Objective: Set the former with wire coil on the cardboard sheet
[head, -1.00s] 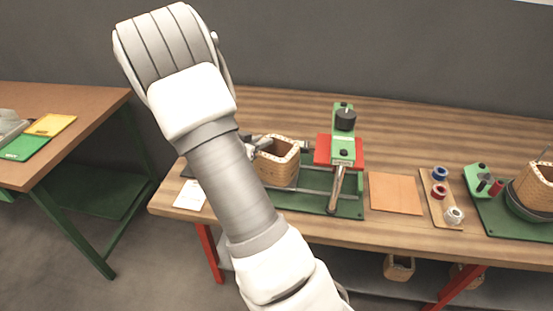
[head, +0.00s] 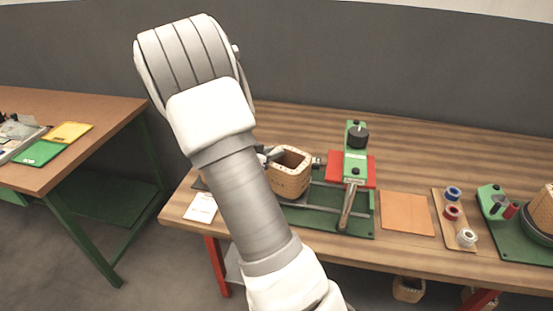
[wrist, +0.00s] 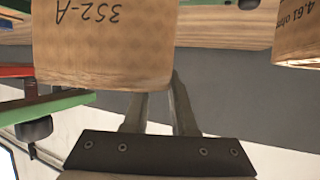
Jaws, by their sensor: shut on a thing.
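The former with wire coil (head: 288,181) is a tan, square, open-topped block at the left of the green winding stand in the head view. In the wrist view, its face marked 352-A (wrist: 100,45) fills the upper left, in front of my fingers. My gripper (wrist: 160,88) is shut on it; the fingertips go behind its lower edge. In the head view my arm hides most of my gripper (head: 268,156). The former is close to the stand's spindle; I cannot tell whether they touch. The cardboard sheet (head: 407,214) lies flat and bare on the bench, right of the stand.
The green stand (head: 357,150) with a black knob and red block rises between former and sheet. A wooden strip (head: 450,228) with several spools is right of the sheet. Another stand (head: 515,238) with a former is at far right. A white paper (head: 201,207) lies at left.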

